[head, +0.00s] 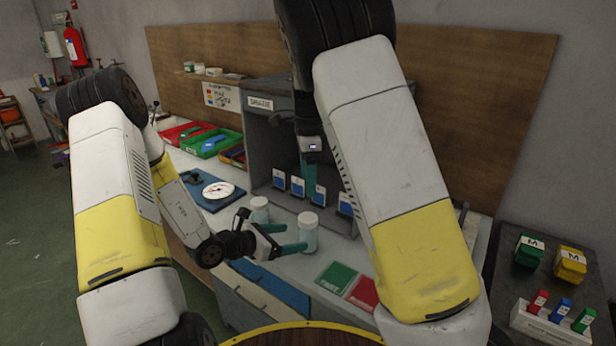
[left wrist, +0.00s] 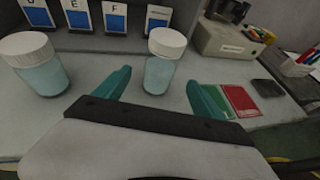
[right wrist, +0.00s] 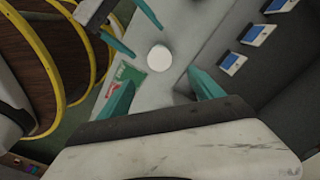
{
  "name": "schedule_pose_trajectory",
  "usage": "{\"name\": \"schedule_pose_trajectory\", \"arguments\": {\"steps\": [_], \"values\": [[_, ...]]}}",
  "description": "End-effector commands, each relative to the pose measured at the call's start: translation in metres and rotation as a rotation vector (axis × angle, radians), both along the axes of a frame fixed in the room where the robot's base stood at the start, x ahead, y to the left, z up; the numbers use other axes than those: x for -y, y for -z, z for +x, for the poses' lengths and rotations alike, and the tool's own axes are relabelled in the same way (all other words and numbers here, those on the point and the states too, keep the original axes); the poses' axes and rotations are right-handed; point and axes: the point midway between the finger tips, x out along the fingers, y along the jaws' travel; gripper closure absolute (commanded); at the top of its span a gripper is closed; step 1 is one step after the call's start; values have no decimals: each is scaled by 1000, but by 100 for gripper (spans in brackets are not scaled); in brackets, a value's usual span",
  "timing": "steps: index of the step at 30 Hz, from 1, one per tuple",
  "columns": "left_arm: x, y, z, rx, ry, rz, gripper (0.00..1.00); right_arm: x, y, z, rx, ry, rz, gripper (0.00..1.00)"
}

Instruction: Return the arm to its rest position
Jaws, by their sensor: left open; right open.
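My left gripper (head: 290,238) is open and empty, low over the white worktop. Its fingers point at the right-hand jar (head: 308,230), which has a white lid and pale teal body. In the left wrist view this jar (left wrist: 160,72) stands upright just ahead, between the finger lines, seemingly apart from them. A second jar (head: 260,209) stands to its left. My right gripper (head: 307,170) is higher, in front of the grey cabinet, pointing down; my own arm partly hides it. In the right wrist view its fingers are open and empty, with a round white lid (right wrist: 159,58) beyond them.
Several blue-labelled cards (head: 319,194) line the cabinet's (head: 262,135) base. A green square (head: 337,277) and a red square (head: 363,294) lie near the front edge. A round dial (head: 218,190) sits on a blue board at left.

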Motion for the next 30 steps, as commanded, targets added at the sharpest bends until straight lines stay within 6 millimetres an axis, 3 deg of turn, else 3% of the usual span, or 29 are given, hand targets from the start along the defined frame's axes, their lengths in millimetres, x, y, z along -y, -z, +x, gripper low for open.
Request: {"name": "schedule_pose_trajectory", "arguments": {"steps": [4, 8, 12, 17, 23, 30], "values": [[6, -16, -2, 42, 53, 21, 21, 8, -5, -4, 0, -24, 24, 24], [21, -56, -14, 153, 202, 83, 21, 26, -18, -18, 9, -103, 89, 24], [39, -110, -44, 323, 442, 207, 21, 51, -40, -44, 50, -251, 175, 24], [49, -159, -92, 516, 730, 397, 21, 77, -67, -82, 143, -459, 242, 24], [35, -198, -148, 729, 1049, 694, 21, 103, -98, -134, 301, -733, 241, 24], [-13, -236, -195, 939, 1340, 1134, 21, 125, -120, -201, 491, -1071, 91, 24]]}}
